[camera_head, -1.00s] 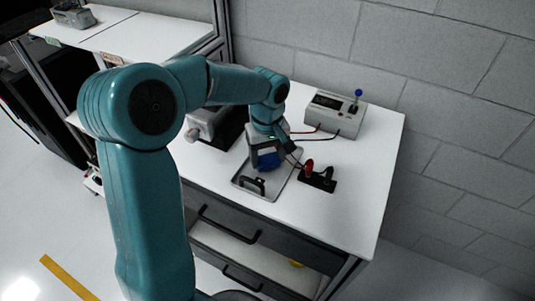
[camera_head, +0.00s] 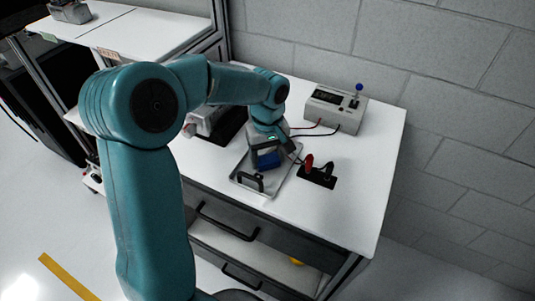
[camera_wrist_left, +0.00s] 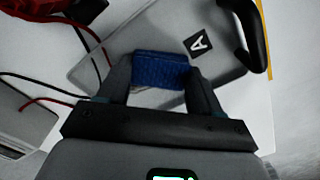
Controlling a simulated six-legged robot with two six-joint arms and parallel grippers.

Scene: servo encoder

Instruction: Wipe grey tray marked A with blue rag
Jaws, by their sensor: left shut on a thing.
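The grey tray (camera_head: 244,183) lies on the white tabletop, with a black handle (camera_head: 251,181) at its near end. In the left wrist view the tray (camera_wrist_left: 190,25) shows a black tag with a white letter A (camera_wrist_left: 198,42). My left gripper (camera_head: 267,157) is over the tray and shut on the blue rag (camera_wrist_left: 161,69). The rag, a folded blue block between the fingers, also shows in the head view (camera_head: 269,161). It is at or just above the tray surface; I cannot tell whether it touches. My right gripper is not in view.
A grey meter box (camera_head: 335,110) with a blue-knobbed lever stands behind the tray, with red and black leads. A black block with a red plug (camera_head: 309,162) sits right of the tray. The tabletop's front right is clear.

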